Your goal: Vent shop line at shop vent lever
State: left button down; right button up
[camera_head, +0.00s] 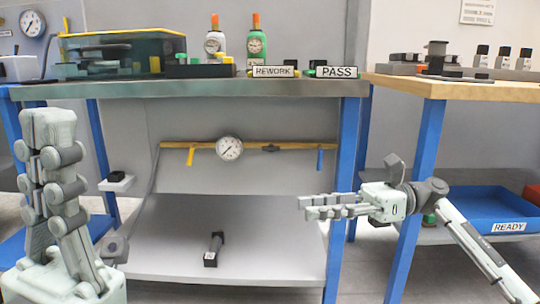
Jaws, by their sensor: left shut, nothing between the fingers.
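A yellow-brown pipe (293,146) runs across the panel under the middle bench, with a round white gauge (229,148) on it. A yellow lever (190,156) hangs down near its left end, and a blue lever (320,159) hangs down near its right end. No label shows which is the shop vent lever. My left gripper (47,122) points up at the far left, shut and empty, apart from both levers. My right gripper (303,208) points left, below the blue lever and apart from it. Its fingers lie close together in this view; their opening is unclear.
The middle bench (220,88) holds a clear-lidded case (120,53), two gauged bottles and REWORK and PASS signs. A dark tool (213,249) lies on the lower shelf (270,250). Blue legs (345,175) stand near my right gripper. A blue READY tray (490,210) is at right.

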aim_at(189, 162)
jog(key=i+j+z, duration=0.15)
jog(key=z, duration=0.2)
jog(key=j+z, duration=0.35)
jog(key=i+j+z, duration=0.1)
jog(key=j+z, duration=0.6)
jog(key=j, duration=2.3)
jog(key=k, duration=0.05)
